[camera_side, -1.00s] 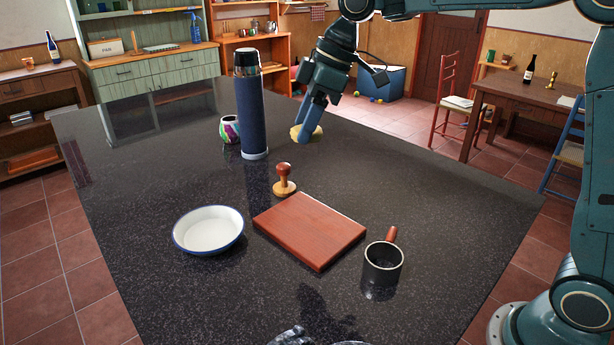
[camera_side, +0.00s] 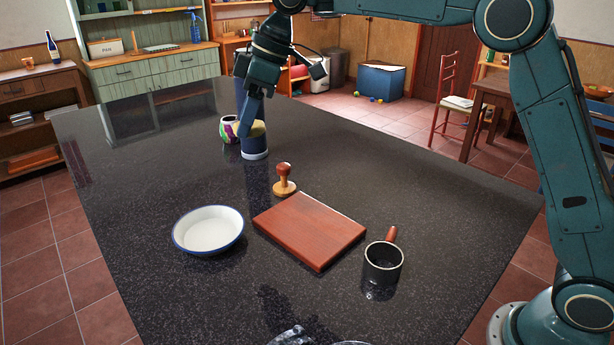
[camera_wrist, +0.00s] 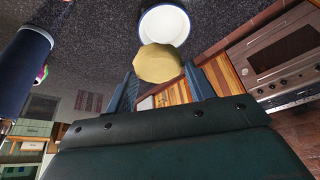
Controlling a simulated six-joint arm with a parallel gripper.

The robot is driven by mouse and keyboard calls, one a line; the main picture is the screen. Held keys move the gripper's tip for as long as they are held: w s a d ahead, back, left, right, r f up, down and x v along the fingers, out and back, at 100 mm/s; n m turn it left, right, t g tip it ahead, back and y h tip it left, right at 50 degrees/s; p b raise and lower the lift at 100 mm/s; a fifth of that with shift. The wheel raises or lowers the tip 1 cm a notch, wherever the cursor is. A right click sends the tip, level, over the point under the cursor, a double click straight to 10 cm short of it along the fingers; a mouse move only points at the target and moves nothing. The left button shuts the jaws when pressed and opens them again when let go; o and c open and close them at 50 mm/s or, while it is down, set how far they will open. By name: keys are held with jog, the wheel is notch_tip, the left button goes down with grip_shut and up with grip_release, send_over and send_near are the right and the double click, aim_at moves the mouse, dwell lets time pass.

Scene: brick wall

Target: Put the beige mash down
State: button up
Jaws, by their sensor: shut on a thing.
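The beige mash (camera_wrist: 158,63) is a rounded lump between my two fingertips in the wrist view. In the side view a tan edge of the mash (camera_side: 259,122) shows beside my blue finger. My gripper (camera_side: 250,122) is shut on it and holds it above the dark counter, with its fingers pointing down. In the side view my gripper overlaps the blue flask (camera_side: 255,147) and hides most of it. In the wrist view the flask (camera_wrist: 22,72) stands apart, to the left of the fingers.
A colourful cup (camera_side: 227,130) stands by the flask. A wooden stamp (camera_side: 284,183), white blue-rimmed bowl (camera_side: 208,229), red-brown board (camera_side: 309,230) and small black pan (camera_side: 383,263) stand nearer. The bowl also shows in the wrist view (camera_wrist: 165,27). The counter's left side (camera_side: 125,190) is clear.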

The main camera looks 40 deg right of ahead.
jog(key=w+a+f, duration=0.2)
jog(key=w+a, duration=0.2)
jog(key=a, duration=0.5)
jog(key=shift+w+a, duration=0.15)
jog(key=shift+w, duration=0.2)
send_over(203, 237)
jog(key=d, duration=0.1)
jog(key=f, duration=1.5)
jog(key=shift+s+d+f, duration=0.15)
jog(key=shift+s+f, duration=0.2)
jog(key=shift+s, duration=0.05)
jog(key=shift+f, duration=2.15)
